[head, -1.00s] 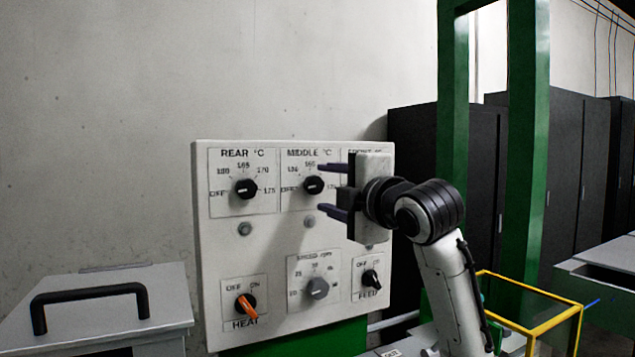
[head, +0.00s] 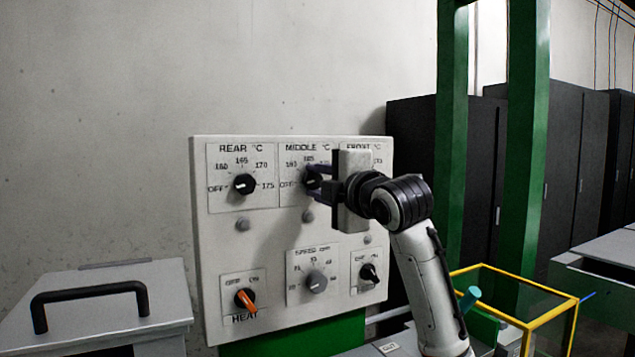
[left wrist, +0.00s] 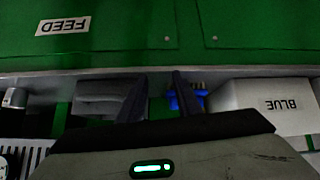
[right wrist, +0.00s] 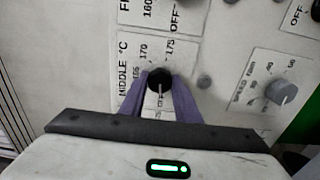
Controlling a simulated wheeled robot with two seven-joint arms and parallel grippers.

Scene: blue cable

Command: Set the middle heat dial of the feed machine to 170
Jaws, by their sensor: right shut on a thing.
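The middle heat dial (head: 312,178) is a black knob under the MIDDLE °C label on the white panel (head: 265,236). In the right wrist view the dial (right wrist: 160,79) sits between the two purple fingers of my right gripper (right wrist: 161,84), which is shut on it. Its white mark appears to point to the picture's bottom, opposite 175, on the OFF side. In the head view my right gripper (head: 318,182) reaches in from the right and partly hides the dial and its scale. My left gripper (left wrist: 157,85) is open and empty in the left wrist view, with its fingers apart.
The rear dial (head: 244,185) is left of the middle one; the front dial is mostly hidden by my right gripper. Below are the orange HEAT switch (head: 245,299), grey speed knob (head: 316,282) and FEED switch (head: 369,273). A yellow-framed bin (head: 545,325) stands at the right.

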